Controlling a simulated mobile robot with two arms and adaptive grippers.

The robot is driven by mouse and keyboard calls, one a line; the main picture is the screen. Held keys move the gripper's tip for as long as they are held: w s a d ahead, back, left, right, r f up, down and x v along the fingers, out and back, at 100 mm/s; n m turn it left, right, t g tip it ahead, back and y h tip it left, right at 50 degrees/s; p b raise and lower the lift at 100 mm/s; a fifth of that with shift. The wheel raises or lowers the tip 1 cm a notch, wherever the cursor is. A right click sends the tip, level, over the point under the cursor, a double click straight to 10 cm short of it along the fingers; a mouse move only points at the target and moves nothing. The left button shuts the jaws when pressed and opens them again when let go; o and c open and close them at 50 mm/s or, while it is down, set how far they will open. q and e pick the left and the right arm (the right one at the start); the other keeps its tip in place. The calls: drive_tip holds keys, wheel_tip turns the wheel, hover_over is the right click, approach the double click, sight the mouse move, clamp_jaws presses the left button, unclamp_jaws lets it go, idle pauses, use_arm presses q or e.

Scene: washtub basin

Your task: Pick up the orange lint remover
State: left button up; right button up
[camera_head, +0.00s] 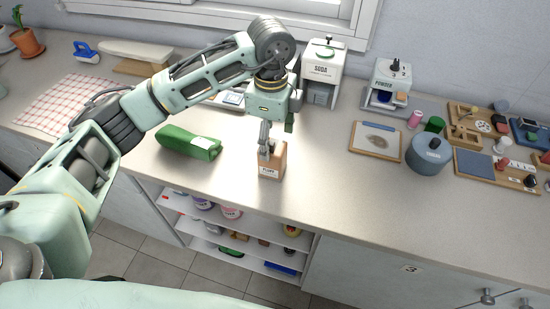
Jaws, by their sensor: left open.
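My left gripper (267,150) points down over the counter's front part, with its fingertips at the top of a small tan-orange box (270,171) with a dark printed label. The fingers overlap the box's upper edge; I cannot tell whether they touch it. The gripper is open. The label is too small to read surely, and I see nothing I can clearly name as an orange lint remover. My right gripper is not in view.
A green wrapped bundle (189,142) lies left of the box. A soda dispenser (322,73) stands behind the gripper. A blue-grey canister (427,154) and a framed board (376,141) are at right. Bare counter lies between. An open shelf (225,252) with several items is below.

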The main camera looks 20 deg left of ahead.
sight(272, 159)
use_arm(q)
drive_tip(key=shift+w+f, duration=0.25)
drive_tip(key=shift+f, duration=0.4)
drive_tip(key=f+p, duration=0.1)
drive_tip(key=f, duration=0.1)
drive_tip(key=f+p, duration=0.1)
drive_tip(key=f, duration=0.1)
drive_tip(key=s+f+p, duration=0.1)
drive_tip(key=f, duration=0.1)
drive_tip(key=shift+d, duration=0.15)
drive_tip(key=shift+f, duration=0.5)
drive_tip(key=c, duration=1.6)
drive_tip(key=shift+r, duration=0.1)
